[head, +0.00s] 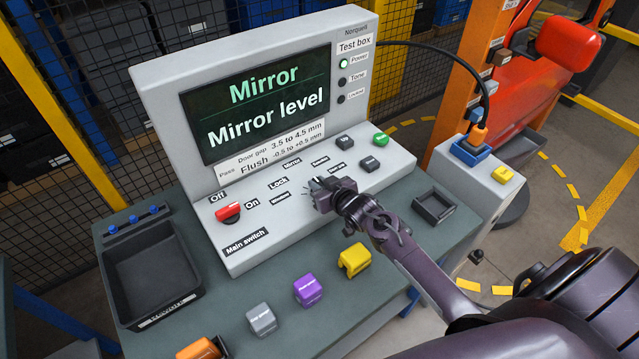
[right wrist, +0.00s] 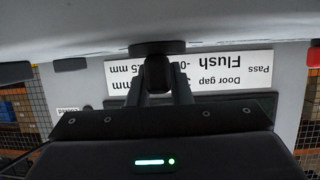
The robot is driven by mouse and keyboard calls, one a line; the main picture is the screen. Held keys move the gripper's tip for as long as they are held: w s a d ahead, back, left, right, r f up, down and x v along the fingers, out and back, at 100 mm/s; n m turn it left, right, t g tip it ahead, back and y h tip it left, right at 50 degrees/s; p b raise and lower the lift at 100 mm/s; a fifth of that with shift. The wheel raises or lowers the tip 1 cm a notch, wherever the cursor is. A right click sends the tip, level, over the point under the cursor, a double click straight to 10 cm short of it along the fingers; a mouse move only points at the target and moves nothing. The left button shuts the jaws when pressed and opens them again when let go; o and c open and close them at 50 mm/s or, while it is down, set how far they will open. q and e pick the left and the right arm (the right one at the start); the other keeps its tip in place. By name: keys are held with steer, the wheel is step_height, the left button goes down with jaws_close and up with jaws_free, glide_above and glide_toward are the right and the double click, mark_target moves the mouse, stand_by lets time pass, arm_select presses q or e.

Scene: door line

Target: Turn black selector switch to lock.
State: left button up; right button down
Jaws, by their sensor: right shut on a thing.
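My right gripper (head: 322,193) reaches the sloped front panel of the test box, beside the "Lock" (head: 278,183) and "Mirror" labels. It is shut on the black selector switch, which it mostly hides in the head view. In the right wrist view the switch's black knob (right wrist: 158,73) sits between the two fingers (right wrist: 160,92), under a round dark base against the panel. Which label the knob points to cannot be made out. The screen (head: 258,105) reads "Mirror" and "Mirror level". My left gripper is not in view.
A red main switch (head: 228,212) is left on the panel; black buttons and a green button (head: 380,139) are right. A black tray (head: 150,272), several coloured blocks and an empty dark holder (head: 434,207) are on the bench. An orange post (head: 478,75) stands right.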

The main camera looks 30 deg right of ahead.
steer(key=shift+d+f+n+y+b, duration=0.15)
steer(key=shift+n+y+b, duration=0.2)
steer(key=shift+n+y, duration=0.7)
steer(key=shift+n+g+y+b, duration=0.55)
steer(key=shift+n+y, duration=0.2)
steer(key=shift+y, duration=0.2)
steer(key=shift+n+g+y+b, duration=0.75)
steer(key=shift+n+y+b, duration=0.75)
steer(key=shift+b, duration=0.05)
steer(key=shift+r, duration=0.2)
steer(key=c, duration=1.3)
jaws_free()
steer(key=b+v, duration=0.1)
steer(key=v, duration=0.6)
steer(key=shift+s+d+r, duration=0.1)
steer(key=shift+s+d, duration=0.05)
steer(key=shift+s, duration=0.15)
